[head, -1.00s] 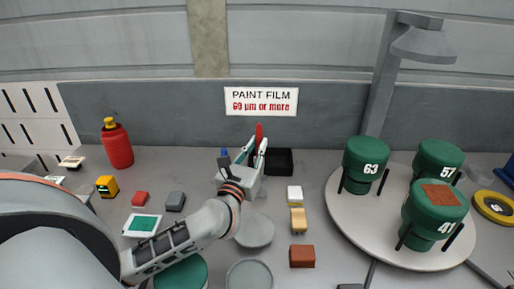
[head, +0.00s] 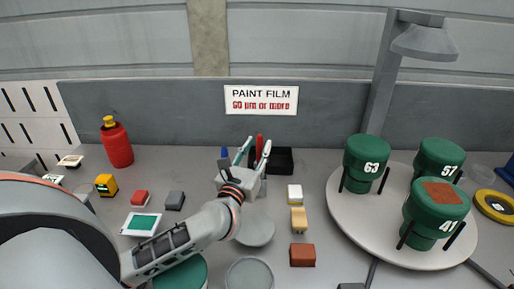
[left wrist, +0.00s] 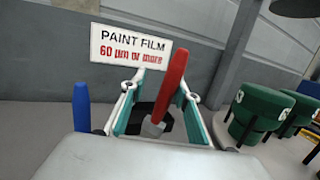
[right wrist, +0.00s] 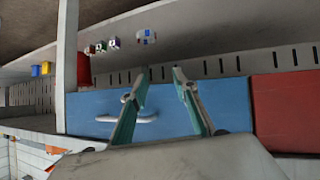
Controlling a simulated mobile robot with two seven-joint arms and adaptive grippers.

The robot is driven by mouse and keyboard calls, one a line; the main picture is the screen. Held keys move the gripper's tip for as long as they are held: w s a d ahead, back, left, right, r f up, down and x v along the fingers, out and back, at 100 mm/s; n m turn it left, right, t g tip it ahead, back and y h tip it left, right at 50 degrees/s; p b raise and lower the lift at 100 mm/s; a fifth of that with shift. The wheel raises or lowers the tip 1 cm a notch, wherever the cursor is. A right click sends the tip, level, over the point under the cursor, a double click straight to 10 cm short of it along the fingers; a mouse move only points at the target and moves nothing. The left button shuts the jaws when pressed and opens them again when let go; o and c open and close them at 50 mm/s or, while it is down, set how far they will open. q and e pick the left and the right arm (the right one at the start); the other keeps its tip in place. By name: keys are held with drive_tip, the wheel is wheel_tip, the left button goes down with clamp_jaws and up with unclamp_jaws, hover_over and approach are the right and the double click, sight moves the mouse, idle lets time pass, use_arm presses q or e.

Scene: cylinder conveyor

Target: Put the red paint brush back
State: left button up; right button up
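The red paint brush (head: 259,141) stands roughly upright, handle up, between the parted fingers of my left gripper (head: 258,146). In the left wrist view its red handle (left wrist: 172,80) leans slightly right, and a grey part shows below it. Both fingers stand wide apart there, so the gripper is open around the brush. The brush's lower end is hidden behind my gripper body. A blue brush handle (left wrist: 81,108) stands upright just left of the gripper. My right gripper (right wrist: 160,90) is open and empty in the right wrist view, and out of the head view.
A black open box (head: 285,160) sits right behind the left gripper. A white round table (head: 350,230) with green numbered cans (head: 367,158) stands at the right. Small blocks, a red bottle (head: 117,145) and round lids (head: 249,274) lie around the arm.

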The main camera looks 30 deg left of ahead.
use_arm(q)
drive_tip(key=shift+r, duration=0.3)
drive_tip(key=shift+r+p, duration=0.45)
drive_tip(key=shift+p, duration=0.05)
drive_tip(key=b+v, duration=0.2)
drive_tip(key=v, duration=1)
drive_tip(key=shift+s+f, duration=0.1)
drive_tip(key=shift+f, duration=0.05)
